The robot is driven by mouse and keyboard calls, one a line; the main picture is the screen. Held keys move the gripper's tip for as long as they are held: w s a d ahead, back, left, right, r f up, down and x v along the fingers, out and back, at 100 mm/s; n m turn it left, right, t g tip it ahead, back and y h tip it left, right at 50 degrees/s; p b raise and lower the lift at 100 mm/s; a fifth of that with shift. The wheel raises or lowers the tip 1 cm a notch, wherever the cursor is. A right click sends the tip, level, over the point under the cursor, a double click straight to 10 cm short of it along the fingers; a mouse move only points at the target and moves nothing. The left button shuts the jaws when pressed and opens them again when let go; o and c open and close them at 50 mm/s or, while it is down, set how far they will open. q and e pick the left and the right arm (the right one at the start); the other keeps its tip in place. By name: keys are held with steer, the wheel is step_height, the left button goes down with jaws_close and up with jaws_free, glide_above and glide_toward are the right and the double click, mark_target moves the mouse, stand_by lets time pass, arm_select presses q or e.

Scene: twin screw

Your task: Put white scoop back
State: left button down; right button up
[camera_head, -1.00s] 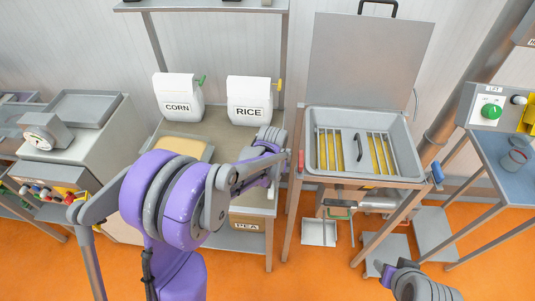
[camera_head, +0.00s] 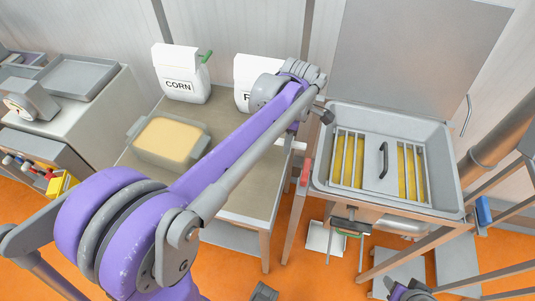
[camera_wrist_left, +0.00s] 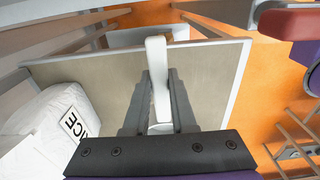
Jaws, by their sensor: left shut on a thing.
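In the left wrist view the white scoop (camera_wrist_left: 156,52) shows as a narrow white bar between the two grey fingers of my left gripper (camera_wrist_left: 159,78). The gripper is shut on it, above the grey-brown table top. In the head view a small white end (camera_head: 299,145) shows just below my left wrist, near the table's right edge; most of the gripper is hidden by the arm. The white RICE bag (camera_head: 245,84) is partly behind my left wrist, and it also shows in the left wrist view (camera_wrist_left: 50,135). Only part of my right arm shows at the bottom edge.
A white CORN bag (camera_head: 182,75) with a green handle stands on the table (camera_head: 240,185). A grey tub (camera_head: 140,129) of yellowish contents is on the table's left. A sink-like basin (camera_head: 447,170) with a barred grate stands at the right. A scale (camera_head: 27,97) is at far left.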

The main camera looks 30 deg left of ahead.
arm_select(q)
step_height(320, 180, down, 6)
steer(key=shift+s, duration=0.15)
steer(key=shift+f+b, duration=0.4)
steer(key=shift+f, duration=1.55)
steer(key=shift+f, duration=0.1)
steer(key=c, duration=0.7)
jaws_free()
steer(key=shift+c, duration=0.2)
